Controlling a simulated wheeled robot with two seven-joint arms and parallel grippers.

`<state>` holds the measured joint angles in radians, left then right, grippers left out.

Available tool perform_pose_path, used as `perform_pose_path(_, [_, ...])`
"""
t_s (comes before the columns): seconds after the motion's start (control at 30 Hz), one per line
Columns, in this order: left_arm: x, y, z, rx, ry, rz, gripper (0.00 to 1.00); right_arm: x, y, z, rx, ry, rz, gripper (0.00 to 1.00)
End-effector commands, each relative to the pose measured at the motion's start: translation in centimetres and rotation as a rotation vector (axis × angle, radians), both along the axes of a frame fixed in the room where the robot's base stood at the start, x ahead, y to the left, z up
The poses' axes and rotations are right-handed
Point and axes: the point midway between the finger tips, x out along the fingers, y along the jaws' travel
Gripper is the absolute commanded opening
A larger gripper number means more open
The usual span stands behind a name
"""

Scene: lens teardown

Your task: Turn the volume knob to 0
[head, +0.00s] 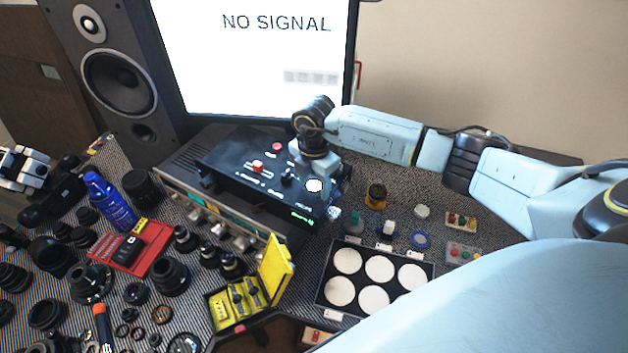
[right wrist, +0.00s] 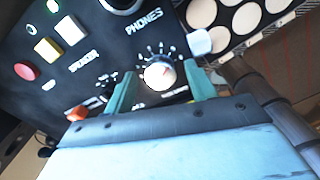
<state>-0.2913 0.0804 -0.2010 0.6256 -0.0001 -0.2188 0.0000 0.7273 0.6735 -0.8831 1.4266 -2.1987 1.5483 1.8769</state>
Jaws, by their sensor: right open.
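A round white knob (right wrist: 160,75) with tick marks around it and a small reddish mark on its face sits on a black panel in the right wrist view. The print under it is partly hidden, so I cannot read its name. My right gripper (right wrist: 160,84) is open, with one teal finger on each side of the knob and a small gap visible on both sides. In the head view my right wrist is bent down over the right end of the black control box (head: 235,180), and it hides that part of the panel.
A lit monitor (head: 255,60) stands behind the box and a speaker (head: 120,80) to the left. An open yellow case (head: 275,268) and a tray of white discs (head: 325,290) lie in front. Lenses crowd the left side. On the panel are a red button (right wrist: 25,71) and a PHONES socket.

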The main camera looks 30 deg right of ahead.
Motion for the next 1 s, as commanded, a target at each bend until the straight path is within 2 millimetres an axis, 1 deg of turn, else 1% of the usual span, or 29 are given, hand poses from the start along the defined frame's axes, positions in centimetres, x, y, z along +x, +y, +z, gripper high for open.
perform_pose_path(0.17, [-1.3, 0.1, -0.1, 0.001, 0.02, 0.0, 0.36, 0.0, 0.0, 0.0, 0.0, 0.0, 0.0, 0.56])
perform_pose_path(0.2, [-1.5, 0.1, -0.1, 0.002, 0.022, 0.0, 0.36, 0.0, 0.0, 0.0, 0.0, 0.0, 0.0, 0.53])
perform_pose_path(0.5, [-1.4, 0.1, -0.1, 0.002, 0.022, 0.001, 0.36, 0.0, 0.0, 0.0, 0.001, 0.0, 0.0, 0.14])
perform_pose_path(0.53, [-1.4, 0.1, -0.1, 0.003, 0.022, 0.001, 0.36, 0.0, 0.0, 0.0, 0.001, 0.0, 0.0, 0.11])
perform_pose_path(0.77, [-1.0, 0.1, -0.2, 0.002, 0.017, 0.001, 0.36, 0.0, 0.0, 0.0, 0.0, 0.0, 0.018, 0.11])
perform_pose_path(1.0, [-0.9, 0.1, -0.6, 0.002, 0.014, 0.002, 0.36, 0.0, 0.0, 0.0, 0.0, 0.0, 0.125, 0.11])
